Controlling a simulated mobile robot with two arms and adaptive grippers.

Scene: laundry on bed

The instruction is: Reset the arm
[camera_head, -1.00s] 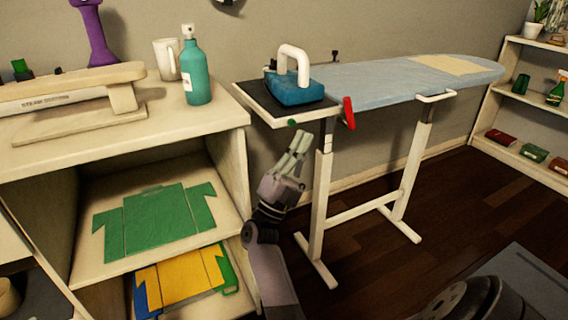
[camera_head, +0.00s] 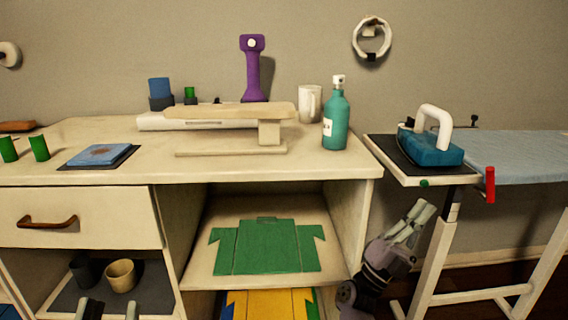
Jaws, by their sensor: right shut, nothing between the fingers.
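My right gripper (camera_head: 420,214) is shut and empty. It stands at the lower right, between the cabinet and the ironing board (camera_head: 525,163), with its fingers tilted up and to the right. It is below the board's iron rest and close to the board's white leg. My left gripper (camera_head: 111,308) shows only as two fingertips at the bottom edge, in front of the lower left shelf. The fingertips are well apart with nothing seen between them. The rest of my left arm is out of frame.
A blue iron (camera_head: 430,147) rests on the board.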

